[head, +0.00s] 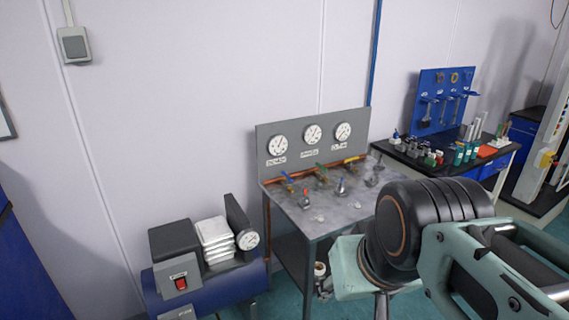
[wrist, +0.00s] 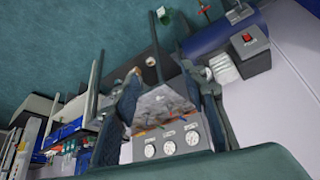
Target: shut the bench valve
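The bench (head: 318,226) has a grey panel with three round gauges. At the panel's foot, a copper pipe carries small valves with a blue handle (head: 287,178), a green handle (head: 321,167) and a yellow handle (head: 352,159). Small dark-based fittings stand in front of them. I cannot tell which valve is the bench valve or how its handle is set. The bench appears upside down in the wrist view (wrist: 165,102). My gripper (wrist: 165,78) is open and empty, its dark fingers framing the bench from a distance. In the head view my arm hides the gripper.
A blue compressor (head: 215,287) with a red switch and stacked white packs stands left of the bench. A black-topped table (head: 437,160) with bottles and a blue tool board (head: 441,100) stands to the right. My arm covers the lower right.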

